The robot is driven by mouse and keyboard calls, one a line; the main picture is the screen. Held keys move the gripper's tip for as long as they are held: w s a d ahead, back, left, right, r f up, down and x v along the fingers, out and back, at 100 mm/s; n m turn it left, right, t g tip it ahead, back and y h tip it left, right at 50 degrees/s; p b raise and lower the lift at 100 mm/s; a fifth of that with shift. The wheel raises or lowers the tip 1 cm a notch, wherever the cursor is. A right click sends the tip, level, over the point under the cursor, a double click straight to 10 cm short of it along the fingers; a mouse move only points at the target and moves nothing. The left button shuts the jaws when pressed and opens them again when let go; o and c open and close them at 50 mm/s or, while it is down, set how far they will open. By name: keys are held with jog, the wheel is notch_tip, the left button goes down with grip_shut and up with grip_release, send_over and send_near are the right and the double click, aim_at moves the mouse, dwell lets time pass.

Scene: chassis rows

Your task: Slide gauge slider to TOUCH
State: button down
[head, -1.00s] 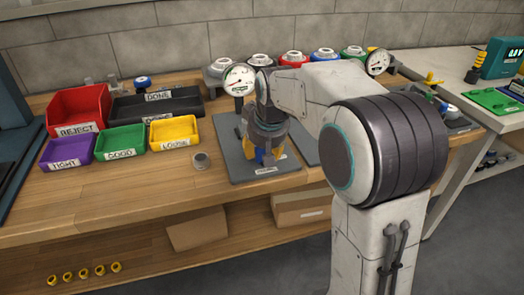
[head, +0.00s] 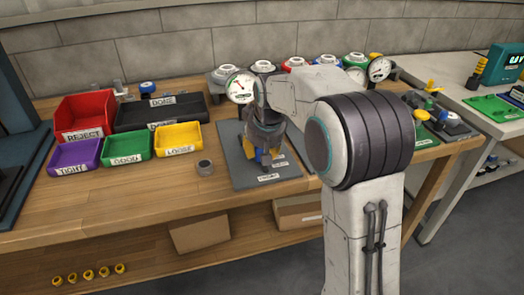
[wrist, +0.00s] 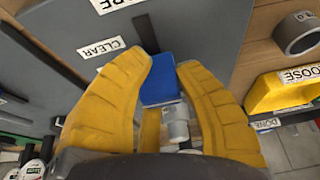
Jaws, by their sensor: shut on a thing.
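The blue gauge slider (wrist: 160,82) shows between the two yellow fingers of my gripper (wrist: 164,75) in the wrist view. My gripper is shut on it. A dark slot (wrist: 146,33) runs in the grey plate (wrist: 75,20) beyond the slider. A CLEAR label (wrist: 101,48) lies beside the slot, with a second, partly cut-off label (wrist: 117,3) farther along. In the head view my gripper (head: 262,160) is low over the grey plate (head: 240,175), with a bit of blue at its fingers. The white dial gauge (head: 241,87) stands behind it. I cannot read a TOUCH label.
A grey ring (head: 205,167) lies left of the plate. Beyond it are the yellow LOOSE bin (head: 178,137), green bin (head: 125,142), purple TIGHT bin (head: 74,156) and red REJECT bin (head: 85,115). The bench front left of the plate is clear.

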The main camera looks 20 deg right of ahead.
jog(key=shift+w+r, duration=0.1)
jog(key=shift+w, duration=0.15)
jog(key=c, duration=0.8)
grip_release()
jog(key=shift+d, duration=0.1)
jog(key=shift+c, duration=0.2)
jog(key=v, duration=1.1)
jog(key=shift+s+r, duration=0.25)
jog(key=shift+r, duration=0.1)
jog(key=s+r+p, duration=0.4)
jog(key=s+p, duration=0.6)
jog(key=s, duration=0.3)
jog(key=s+r+g+p, duration=0.1)
jog(key=s+r+p, duration=0.3)
jog(key=s+p, duration=0.6)
jog(key=s, duration=0.3)
jog(key=shift+s+r, duration=0.25)
jog(key=shift+r, duration=0.05)
